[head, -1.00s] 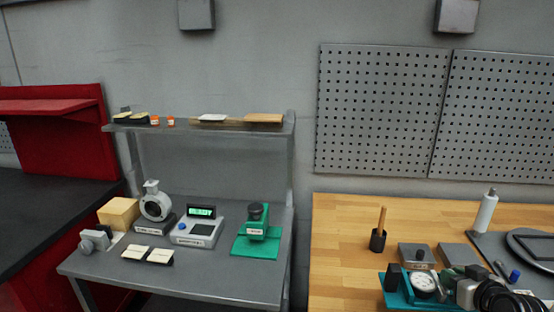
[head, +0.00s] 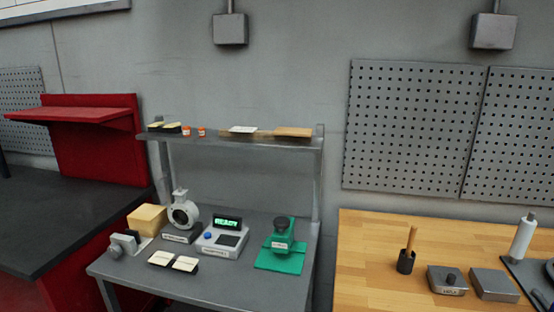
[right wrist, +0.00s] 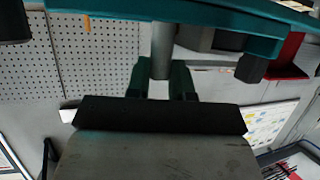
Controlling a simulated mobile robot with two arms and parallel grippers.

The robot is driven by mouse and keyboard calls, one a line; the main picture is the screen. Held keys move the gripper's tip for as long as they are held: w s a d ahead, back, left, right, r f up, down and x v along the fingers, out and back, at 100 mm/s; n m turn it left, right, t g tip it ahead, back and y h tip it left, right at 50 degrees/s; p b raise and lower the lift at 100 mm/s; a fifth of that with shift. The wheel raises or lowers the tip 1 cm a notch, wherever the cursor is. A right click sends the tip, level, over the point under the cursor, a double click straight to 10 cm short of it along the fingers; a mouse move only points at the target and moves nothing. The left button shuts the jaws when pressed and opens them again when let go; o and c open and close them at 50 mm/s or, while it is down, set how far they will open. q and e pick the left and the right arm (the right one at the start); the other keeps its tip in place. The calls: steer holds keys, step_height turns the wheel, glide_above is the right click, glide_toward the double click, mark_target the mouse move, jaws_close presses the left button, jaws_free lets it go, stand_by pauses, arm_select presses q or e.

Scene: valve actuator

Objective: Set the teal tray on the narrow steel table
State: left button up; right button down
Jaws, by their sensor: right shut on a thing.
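The narrow steel table (head: 225,285) stands left of centre in the head view, with a raised shelf (head: 285,144) along its back. The teal tray (right wrist: 225,38) crosses the top of the right wrist view; only part of its edge and underside shows. My right gripper (right wrist: 162,78) is shut around a grey post under the tray, holding it. What the tray carries is mostly hidden there. Neither the tray nor my right gripper shows in the head view. My left gripper is in no view.
On the steel table are a green device on a green mat (head: 275,262), a scale reading READY (head: 222,240), a ring-shaped valve body (head: 183,214), a yellow block (head: 147,218) and cream-topped pads (head: 173,262). Its front right top is bare. A wooden table (head: 375,285) stands right.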

steer(key=shift+s+a+r, duration=0.1)
steer(key=shift+s+a, duration=0.1)
steer(key=shift+s, duration=0.15)
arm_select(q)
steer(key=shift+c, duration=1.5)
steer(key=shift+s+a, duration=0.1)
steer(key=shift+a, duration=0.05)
arm_select(e)
steer(key=s+f, duration=0.8)
steer(key=s, duration=0.1)
steer(key=shift+a+f, duration=0.15)
steer(key=shift+a, duration=0.1)
